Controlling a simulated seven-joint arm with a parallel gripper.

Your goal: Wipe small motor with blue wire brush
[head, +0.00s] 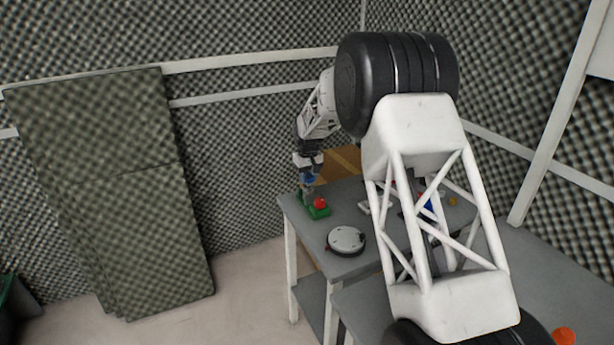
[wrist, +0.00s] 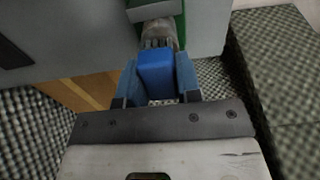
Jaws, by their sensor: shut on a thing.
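My gripper (wrist: 158,82) is shut on the blue handle of the wire brush (wrist: 156,68), between its two blue fingers. The brush's grey bristles (wrist: 158,34) point away from the gripper, toward a green base (wrist: 180,22). A pale grey block (wrist: 150,12), possibly the small motor, lies just beyond the bristles, partly cut off by the frame edge. I cannot tell if the bristles touch it.
A round silver disc device (head: 346,240) sits nearer on the grey table (head: 305,235). Small items, including a blue one (head: 428,203), show behind my arm, which hides part of the table. An orange ball (head: 563,336) is at the lower right. Foam panels (head: 130,200) lean at left.

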